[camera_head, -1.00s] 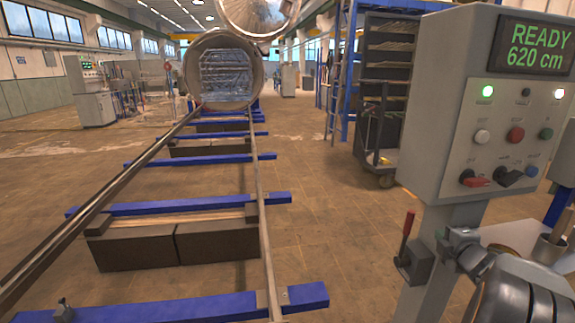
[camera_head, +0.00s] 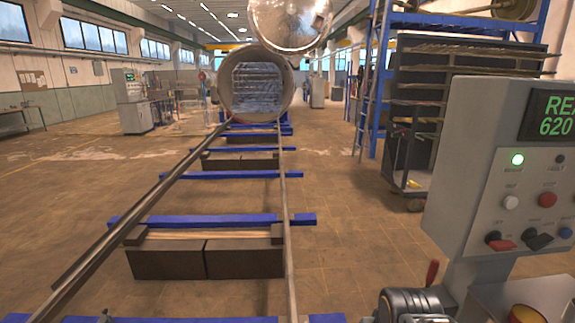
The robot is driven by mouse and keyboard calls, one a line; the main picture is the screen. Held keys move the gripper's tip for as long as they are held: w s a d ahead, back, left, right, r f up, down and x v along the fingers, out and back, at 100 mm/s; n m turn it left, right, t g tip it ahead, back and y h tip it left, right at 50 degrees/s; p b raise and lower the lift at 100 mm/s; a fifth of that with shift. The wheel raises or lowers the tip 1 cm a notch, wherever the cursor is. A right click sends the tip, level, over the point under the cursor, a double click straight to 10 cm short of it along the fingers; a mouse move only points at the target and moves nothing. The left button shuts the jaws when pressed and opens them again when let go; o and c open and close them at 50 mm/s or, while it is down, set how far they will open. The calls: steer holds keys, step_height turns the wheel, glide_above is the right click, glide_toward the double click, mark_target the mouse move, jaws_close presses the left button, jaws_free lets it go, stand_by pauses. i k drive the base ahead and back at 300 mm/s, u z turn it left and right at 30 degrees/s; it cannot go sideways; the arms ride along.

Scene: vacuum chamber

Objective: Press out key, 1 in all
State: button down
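A grey control panel (camera_head: 500,150) stands at the right, cut off by the picture's edge. It carries a white button (camera_head: 510,202) and a red button (camera_head: 547,199), with switches below them. Small labels sit above the buttons; a short one over the white button seems to read "OUT", but it is blurred. Part of my arm shows at the bottom, in front of the panel's post. My gripper's fingers are not visible.
Two long rails (camera_head: 150,205) on blue crossbeams (camera_head: 225,220) run to the round open chamber (camera_head: 256,85), with a shiny round door (camera_head: 290,22) above right. A dark rack (camera_head: 420,105) stands behind the panel. A red-handled lever (camera_head: 432,273) is near my arm. Floor between rails and rack is clear.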

mark_target(509, 202)
steer(key=z, duration=1.55)
